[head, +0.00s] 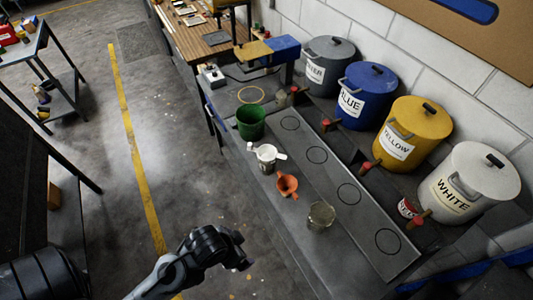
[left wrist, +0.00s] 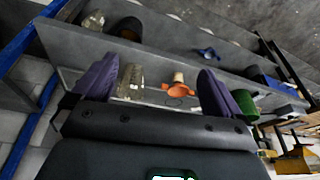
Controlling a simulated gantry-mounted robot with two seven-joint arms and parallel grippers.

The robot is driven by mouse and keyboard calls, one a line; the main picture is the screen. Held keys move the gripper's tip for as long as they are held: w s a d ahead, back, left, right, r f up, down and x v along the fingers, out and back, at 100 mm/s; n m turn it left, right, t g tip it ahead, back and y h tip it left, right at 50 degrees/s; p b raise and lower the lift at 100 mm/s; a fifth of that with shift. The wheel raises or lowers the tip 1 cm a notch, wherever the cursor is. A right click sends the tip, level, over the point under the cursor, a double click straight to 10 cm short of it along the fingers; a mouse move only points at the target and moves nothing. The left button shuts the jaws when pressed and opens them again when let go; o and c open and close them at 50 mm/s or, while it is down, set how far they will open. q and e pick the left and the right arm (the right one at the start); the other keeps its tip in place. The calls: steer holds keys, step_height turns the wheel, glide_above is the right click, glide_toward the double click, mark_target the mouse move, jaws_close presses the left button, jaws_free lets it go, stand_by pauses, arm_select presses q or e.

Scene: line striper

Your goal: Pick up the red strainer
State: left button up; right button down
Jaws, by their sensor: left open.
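The red strainer (head: 287,185), an orange-red cup shape with a side handle, stands on the grey bench between a white strainer-like piece (head: 266,156) and a clear glass jar (head: 320,216). My left gripper (head: 241,252) is in front of the bench, below and left of the strainer in the head view, and apart from it. In the left wrist view its two purple fingers are spread wide and empty (left wrist: 157,68). The red strainer (left wrist: 179,90) appears beyond them, between the fingers, with the jar (left wrist: 130,80) to its left. My right gripper is not in view.
A green bucket (head: 251,122) stands farther along the bench. Grey, blue (head: 367,95), yellow (head: 413,133) and white (head: 469,184) lidded drums line the wall behind. A bench strip with ring marks (head: 348,194) is clear. Floor with a yellow line (head: 127,130) lies left.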

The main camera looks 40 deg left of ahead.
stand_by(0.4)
arm_select(q)
steer(key=c, duration=0.6)
